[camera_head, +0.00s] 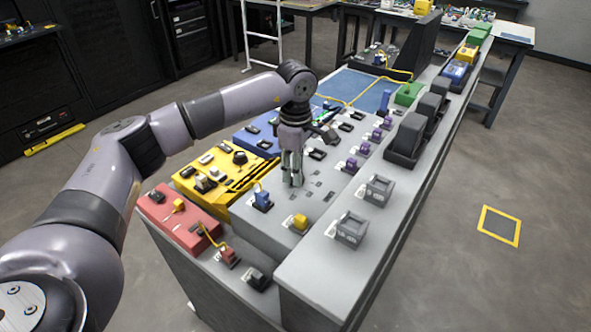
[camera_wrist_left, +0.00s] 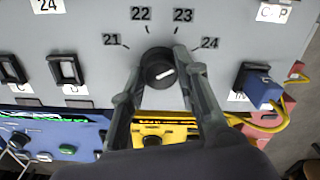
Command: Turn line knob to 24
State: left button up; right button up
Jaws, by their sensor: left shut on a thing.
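The round black line knob (camera_wrist_left: 159,70) is on the grey panel in the left wrist view, below printed numbers 21, 22, 23 and 24 (camera_wrist_left: 209,43). Its white mark slants up and to the right, roughly toward the 24 tick. My left gripper (camera_wrist_left: 165,75) has one finger on each side of the knob and is shut on it. In the head view my left gripper (camera_head: 292,182) points down at the grey console (camera_head: 325,205), and the knob is hidden there. My right gripper is in neither view.
A blue plug (camera_wrist_left: 262,88) with a yellow cable stands right of the knob in the wrist view. Black sockets (camera_wrist_left: 66,69) are to its left. Yellow (camera_head: 222,166) and red (camera_head: 172,224) panels lie left of my gripper in the head view. Grey box sockets (camera_head: 378,190) stand on the raised ledge.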

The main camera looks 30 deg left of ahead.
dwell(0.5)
pick_arm(q)
jog(key=o, duration=1.2)
jog(key=shift+r, duration=0.1)
notch_tip(320, 180, up, 12)
jog(key=shift+f, duration=0.1)
